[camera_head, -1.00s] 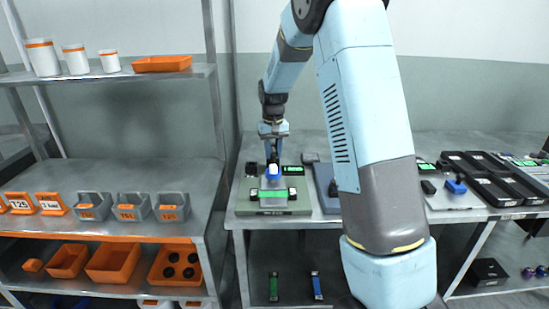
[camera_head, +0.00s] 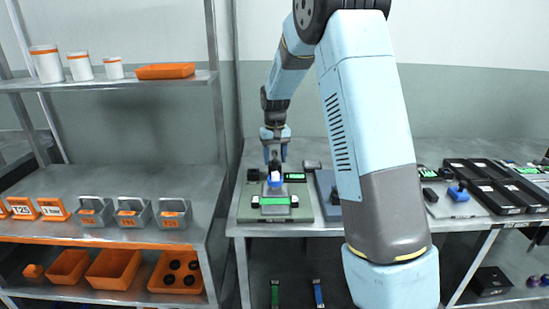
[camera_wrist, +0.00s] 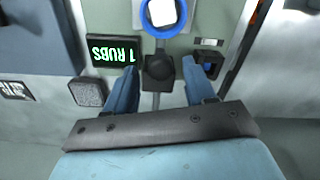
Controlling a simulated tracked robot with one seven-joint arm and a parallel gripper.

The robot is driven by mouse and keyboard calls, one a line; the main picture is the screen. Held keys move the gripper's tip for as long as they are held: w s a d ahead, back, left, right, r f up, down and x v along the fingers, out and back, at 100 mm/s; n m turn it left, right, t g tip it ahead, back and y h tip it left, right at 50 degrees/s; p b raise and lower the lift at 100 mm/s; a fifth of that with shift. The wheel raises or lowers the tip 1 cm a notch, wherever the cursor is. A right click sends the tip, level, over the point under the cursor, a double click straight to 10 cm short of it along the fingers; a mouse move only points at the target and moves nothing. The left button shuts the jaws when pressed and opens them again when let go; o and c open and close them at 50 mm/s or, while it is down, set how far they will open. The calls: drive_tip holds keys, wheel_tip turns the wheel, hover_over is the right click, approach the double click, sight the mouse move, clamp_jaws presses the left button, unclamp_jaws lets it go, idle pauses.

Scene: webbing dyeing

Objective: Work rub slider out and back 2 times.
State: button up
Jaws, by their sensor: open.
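The rub station is a green-grey unit (camera_head: 306,213) on the bench, with a grey slider block, a green strip (camera_head: 275,200) and a blue-collared, white-topped knob (camera_head: 274,180). The knob also shows at the top of the wrist view (camera_wrist: 163,14). A small display (camera_wrist: 113,51) on the station reads "1 RUBS" in green. My gripper (camera_head: 275,160) is open, behind and above the knob. In the wrist view its two blue fingers (camera_wrist: 160,82) stand apart, either side of a dark block (camera_wrist: 158,72) on a thin rod. The knob lies outside the fingers.
A dark blue-grey plate (camera_head: 327,190) lies right of the station, partly hidden by my arm. Black trays (camera_head: 494,190) and a plate with another blue knob (camera_head: 457,192) are farther right. A shelf rack (camera_head: 108,185) with grey and orange bins stands left.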

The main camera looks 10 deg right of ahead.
wheel_tip(320, 180, up, 13)
drive_tip(key=shift+r, duration=0.2)
idle(0.3)
drive_tip(key=shift+c, duration=0.3)
